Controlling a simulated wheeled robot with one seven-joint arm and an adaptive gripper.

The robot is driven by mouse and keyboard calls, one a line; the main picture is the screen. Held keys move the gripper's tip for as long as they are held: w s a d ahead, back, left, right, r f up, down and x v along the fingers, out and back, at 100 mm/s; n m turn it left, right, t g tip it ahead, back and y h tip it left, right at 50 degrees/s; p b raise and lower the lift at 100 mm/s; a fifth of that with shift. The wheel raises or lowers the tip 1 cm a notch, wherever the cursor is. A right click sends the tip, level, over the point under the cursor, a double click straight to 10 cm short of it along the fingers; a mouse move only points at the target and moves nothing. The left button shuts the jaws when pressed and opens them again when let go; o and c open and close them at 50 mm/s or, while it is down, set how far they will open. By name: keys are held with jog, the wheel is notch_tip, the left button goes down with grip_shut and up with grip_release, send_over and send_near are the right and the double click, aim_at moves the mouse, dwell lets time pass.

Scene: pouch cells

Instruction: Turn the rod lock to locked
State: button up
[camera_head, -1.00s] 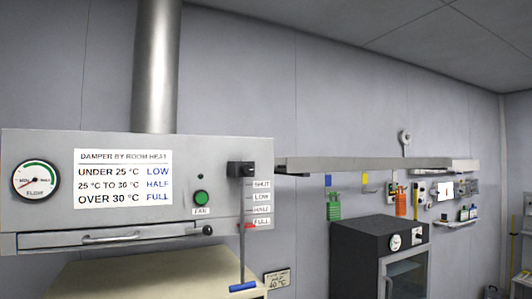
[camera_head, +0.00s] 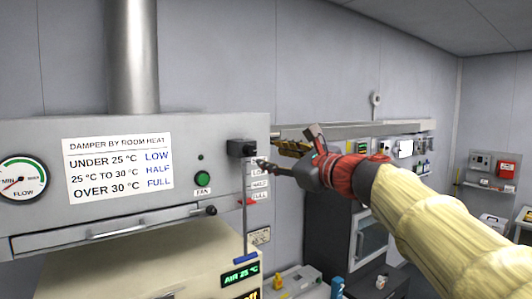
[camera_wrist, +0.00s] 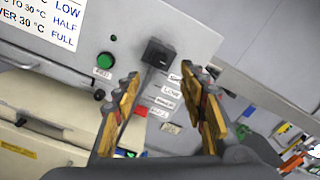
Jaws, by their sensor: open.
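A thin grey rod (camera_head: 245,225) hangs down the right end of the grey hood, with a blue grip (camera_head: 245,258) at its bottom. A black block (camera_head: 241,148) sits at the rod's top; it looks like the rod lock, though no locked or unlocked mark is readable. It also shows in the wrist view (camera_wrist: 160,52). A red pointer (camera_head: 250,201) on the rod stands by the FULL label. My gripper (camera_head: 275,156) is open and empty, just right of the block. In the wrist view its fingers (camera_wrist: 172,90) are spread, with the block and labels beyond them.
A green FAN button (camera_head: 203,179) and a black knob (camera_head: 211,210) are on the hood left of the rod. A shelf (camera_head: 350,130) runs along the wall behind my gripper. A display (camera_head: 241,274) below reads AIR 25 °C.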

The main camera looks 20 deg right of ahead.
aim_at(253, 151)
jog(key=shift+p+x, duration=0.7)
jog(key=shift+x, duration=3.3)
jog(key=shift+s+f, duration=0.1)
jog(key=shift+s, duration=0.05)
jog(key=shift+c, duration=1)
grip_shut()
